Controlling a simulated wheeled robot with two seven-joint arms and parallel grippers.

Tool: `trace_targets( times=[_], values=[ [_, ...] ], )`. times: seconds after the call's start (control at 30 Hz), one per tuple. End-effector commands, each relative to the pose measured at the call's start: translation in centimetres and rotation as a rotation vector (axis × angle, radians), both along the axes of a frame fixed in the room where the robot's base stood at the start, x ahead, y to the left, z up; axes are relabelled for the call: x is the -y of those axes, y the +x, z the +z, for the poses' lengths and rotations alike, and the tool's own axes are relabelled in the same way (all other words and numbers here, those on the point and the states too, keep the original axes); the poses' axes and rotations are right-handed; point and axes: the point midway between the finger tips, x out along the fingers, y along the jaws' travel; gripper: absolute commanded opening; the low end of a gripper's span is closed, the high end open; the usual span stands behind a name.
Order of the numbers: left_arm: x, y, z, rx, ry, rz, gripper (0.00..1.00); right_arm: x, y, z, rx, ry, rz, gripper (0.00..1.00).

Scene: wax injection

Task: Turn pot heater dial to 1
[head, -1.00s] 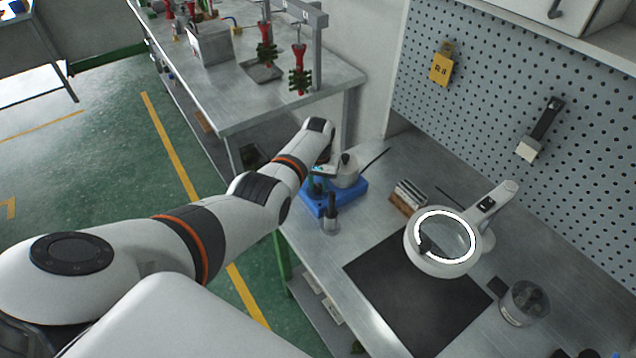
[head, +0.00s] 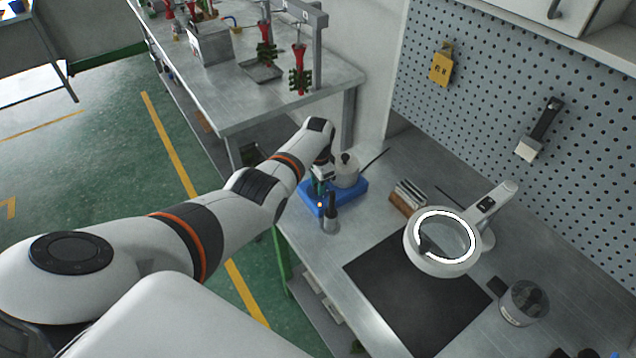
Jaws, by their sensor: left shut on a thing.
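The pot heater has a blue base (head: 352,189) and a small metal pot (head: 346,168) on top. It stands near the left edge of the workbench, at its far end. My left arm reaches in from the left, and my left gripper (head: 320,190) points down at the front left side of the heater. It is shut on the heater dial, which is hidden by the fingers. The dial's marks are too small to read. A small orange light shows at the front of the base. My right gripper is not in view.
A dark-handled tool in a small metal cup (head: 331,220) stands just in front of the heater. To the right are a small block rack (head: 408,197), a ring-light magnifier (head: 440,268), a black mat (head: 405,310) and a glass jar (head: 523,303). A pegboard wall rises behind.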

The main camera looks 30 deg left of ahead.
Motion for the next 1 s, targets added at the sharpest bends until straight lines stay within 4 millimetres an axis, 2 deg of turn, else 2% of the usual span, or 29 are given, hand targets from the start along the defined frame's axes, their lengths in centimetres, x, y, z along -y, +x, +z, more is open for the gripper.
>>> trace_targets(
  times=[0.4,0.9,0.93,1.0],
  values=[
    [-0.01,0.00,-0.01,0.000,0.000,-0.168,0.05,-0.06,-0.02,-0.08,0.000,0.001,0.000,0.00],
    [-0.01,0.00,-0.01,0.000,0.000,-0.186,0.05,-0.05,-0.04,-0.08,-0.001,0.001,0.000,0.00],
    [-0.01,0.00,-0.01,0.000,0.000,-0.185,0.29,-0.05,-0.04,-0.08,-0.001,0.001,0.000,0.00],
    [-0.01,0.00,-0.01,0.000,0.000,-0.185,0.41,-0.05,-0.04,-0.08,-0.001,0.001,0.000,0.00]
  ],
)
